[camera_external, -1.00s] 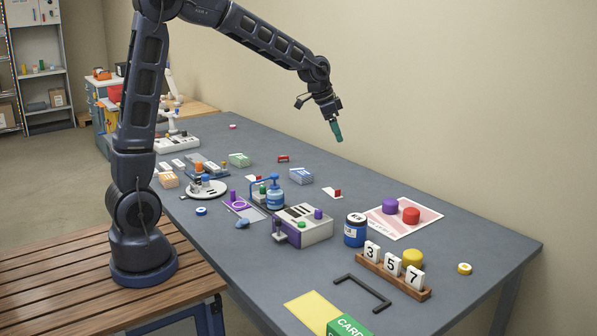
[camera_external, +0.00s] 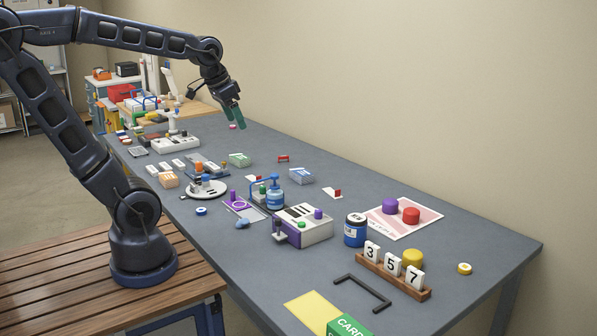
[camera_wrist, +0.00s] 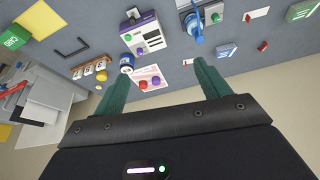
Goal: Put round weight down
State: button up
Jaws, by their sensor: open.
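My gripper (camera_external: 237,118) is open, with green fingers, and is high above the far part of the table. The wrist view shows nothing between its fingers (camera_wrist: 160,68). Round, weight-like pieces stand on the table: a purple cylinder (camera_external: 390,205) and a red cylinder (camera_external: 411,215) on a pink and white sheet (camera_external: 378,222), and a yellow cylinder (camera_external: 413,257) behind the number blocks. I cannot tell which one is the round weight. The purple and red pieces also show beyond the fingers in the wrist view, well apart from them.
A rack of number blocks (camera_external: 393,277), a blue jar (camera_external: 355,231), a grey and purple box (camera_external: 304,226) and a blue pump bottle (camera_external: 275,196) crowd the middle and near table. A black handle (camera_external: 362,293) lies near the front. The right-hand table strip is mostly clear.

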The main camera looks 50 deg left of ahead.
jog(key=s+a+f+n, duration=0.1)
jog(key=s+f, duration=0.1)
jog(key=s, duration=0.6)
jog(key=shift+a, duration=0.3)
